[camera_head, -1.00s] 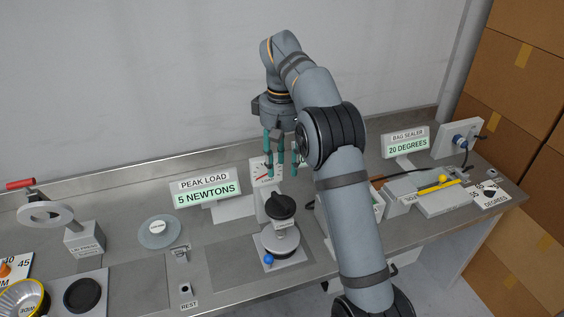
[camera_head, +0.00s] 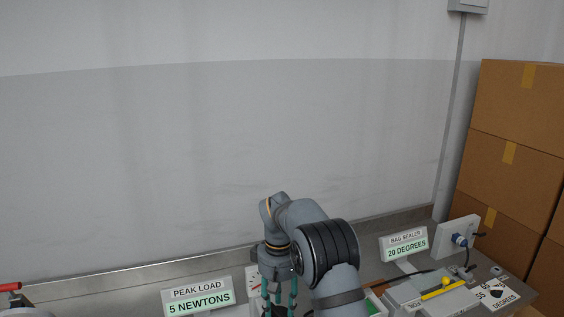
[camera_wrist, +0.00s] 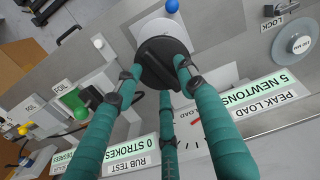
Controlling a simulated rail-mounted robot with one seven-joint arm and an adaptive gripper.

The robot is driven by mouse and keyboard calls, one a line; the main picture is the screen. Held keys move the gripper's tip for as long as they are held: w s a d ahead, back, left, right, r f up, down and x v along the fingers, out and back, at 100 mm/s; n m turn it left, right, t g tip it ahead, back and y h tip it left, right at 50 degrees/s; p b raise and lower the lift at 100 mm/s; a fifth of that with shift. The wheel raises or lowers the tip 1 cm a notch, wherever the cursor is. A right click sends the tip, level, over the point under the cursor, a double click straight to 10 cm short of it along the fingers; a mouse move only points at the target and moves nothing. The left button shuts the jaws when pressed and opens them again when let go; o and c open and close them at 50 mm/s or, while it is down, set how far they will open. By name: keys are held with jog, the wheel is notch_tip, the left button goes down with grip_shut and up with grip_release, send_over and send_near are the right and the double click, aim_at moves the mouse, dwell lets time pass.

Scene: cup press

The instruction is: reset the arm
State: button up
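My gripper (camera_wrist: 160,78) has three teal fingers, spread with gaps between them. In the wrist view the fingertips overlap the edges of a round black knob (camera_wrist: 158,58) with a raised bar. I cannot tell whether they touch it. In the head view my gripper (camera_head: 279,300) hangs fingers-down at the bottom edge, low over the bench. The knob's dark top (camera_head: 280,311) barely shows between the fingers there, and its base is cut off.
The peak load sign (camera_head: 198,297) reads 5 newtons, left of my gripper. The bag sealer sign (camera_head: 405,245) reads 20 degrees, at the right. A blue ball (camera_wrist: 172,6) lies beyond the knob. Cardboard boxes (camera_head: 510,180) stack at right. Space above the bench before the wall is clear.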

jog(key=shift+f, duration=0.7)
notch_tip(320, 180, up, 12)
notch_tip(320, 180, down, 12)
jog(key=shift+r, duration=0.1)
jog(key=shift+n+p, duration=0.4)
jog(key=shift+n, duration=0.8)
dwell(0.9)
